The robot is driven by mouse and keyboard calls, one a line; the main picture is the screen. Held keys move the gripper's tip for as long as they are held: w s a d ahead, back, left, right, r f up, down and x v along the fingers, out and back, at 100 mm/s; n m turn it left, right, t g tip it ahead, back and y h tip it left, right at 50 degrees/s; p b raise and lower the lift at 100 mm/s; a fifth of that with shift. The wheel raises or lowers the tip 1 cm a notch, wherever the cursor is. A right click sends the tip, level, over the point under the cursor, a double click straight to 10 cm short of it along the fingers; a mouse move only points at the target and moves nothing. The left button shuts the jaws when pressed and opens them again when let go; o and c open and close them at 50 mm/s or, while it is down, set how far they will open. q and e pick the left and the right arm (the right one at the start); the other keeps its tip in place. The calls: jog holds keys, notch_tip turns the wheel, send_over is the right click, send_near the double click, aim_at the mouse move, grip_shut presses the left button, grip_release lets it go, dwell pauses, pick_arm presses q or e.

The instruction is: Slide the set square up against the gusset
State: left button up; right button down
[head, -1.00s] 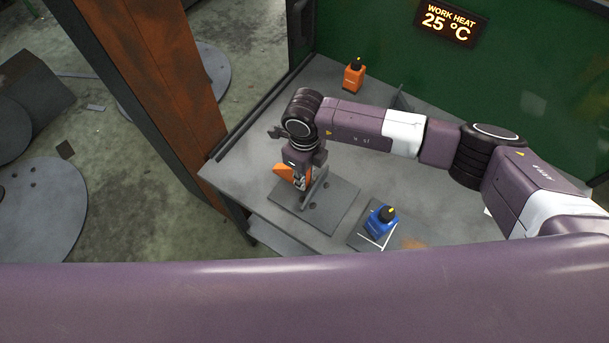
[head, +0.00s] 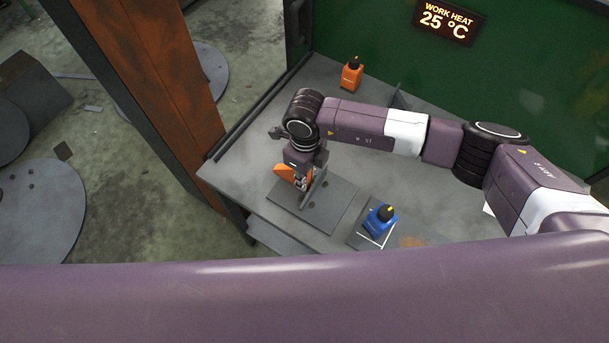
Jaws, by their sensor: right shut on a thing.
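My right gripper (head: 301,183) points down over the grey base plate (head: 342,206) and is shut on the orange set square (head: 285,172). Part of the set square is hidden behind the gripper. The grey gusset (head: 317,187) stands upright on the base plate, just right of the gripper. The set square is very close to the gusset, but I cannot tell whether they touch. My left gripper is not in view.
A green panel (head: 400,65) rises behind. The bench's left part is clear.

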jog(key=shift+s+d, duration=0.3)
jog(key=shift+d, duration=0.15)
dwell(0.5)
